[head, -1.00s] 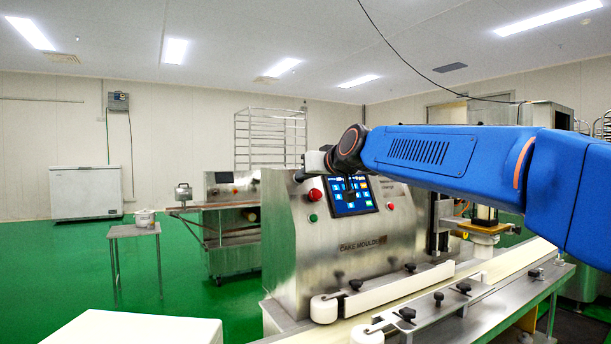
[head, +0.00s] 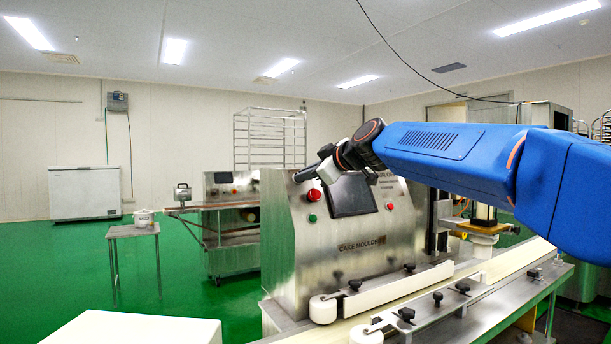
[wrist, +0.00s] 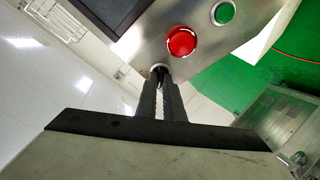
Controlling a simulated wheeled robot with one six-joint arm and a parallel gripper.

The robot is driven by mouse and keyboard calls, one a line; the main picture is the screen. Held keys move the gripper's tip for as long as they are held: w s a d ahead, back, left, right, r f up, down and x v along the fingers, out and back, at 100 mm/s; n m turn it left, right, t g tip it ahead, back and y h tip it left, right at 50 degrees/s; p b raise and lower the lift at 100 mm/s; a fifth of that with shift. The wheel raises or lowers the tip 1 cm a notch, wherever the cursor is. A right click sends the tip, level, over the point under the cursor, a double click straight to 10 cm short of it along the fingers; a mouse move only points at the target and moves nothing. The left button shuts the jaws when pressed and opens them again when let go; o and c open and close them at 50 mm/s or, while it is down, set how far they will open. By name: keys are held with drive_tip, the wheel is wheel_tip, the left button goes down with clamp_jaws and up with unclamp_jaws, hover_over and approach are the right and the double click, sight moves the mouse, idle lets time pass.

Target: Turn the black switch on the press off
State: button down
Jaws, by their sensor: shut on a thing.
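The press (head: 335,270) is a steel machine with a sloped front panel marked as a cake moulder. Its screen (head: 350,196) is dark. The black switch (wrist: 160,70) sits in a pale ring beside the red button in the wrist view, mostly hidden between my fingers. My gripper (wrist: 161,84) is shut on the black switch, with its two dark fingers on either side of it. In the head view my gripper (head: 304,174) reaches the upper left of the panel, and the switch is hidden there.
A red button (head: 314,195) and a green button (head: 312,218) are close below my gripper; they also show in the wrist view as red (wrist: 182,42) and green (wrist: 225,12). A conveyor (head: 490,268) runs along the press front. Green floor (head: 60,280) is open at left.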

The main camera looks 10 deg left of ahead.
drive_tip(key=shift+f+n, duration=0.1)
drive_tip(key=shift+n, duration=0.6)
drive_tip(key=c, duration=1.9)
unclamp_jaws()
drive_tip(key=shift+o, duration=0.2)
drive_tip(key=v, duration=1.7)
drive_tip(key=shift+d+r, duration=0.25)
drive_tip(key=s+d+f+m+g+h, duration=0.2)
drive_tip(key=s+d+f+m, duration=0.4)
drive_tip(key=s+f, duration=0.5)
drive_tip(key=s+d+f+m+g+h, duration=0.1)
drive_tip(key=s+d+f+m+h, duration=0.4)
drive_tip(key=s+d+f, duration=0.6)
drive_tip(key=s+d+f+m+g+h, duration=0.2)
drive_tip(key=s+d+f+m, duration=0.4)
drive_tip(key=f, duration=2.1)
drive_tip(key=s+d+h, duration=0.1)
drive_tip(key=s+d, duration=0.2)
drive_tip(key=s, duration=0.2)
drive_tip(key=shift+s+f+m+g, duration=0.25)
drive_tip(key=shift+s+m+g, duration=0.05)
drive_tip(key=shift+s, duration=0.05)
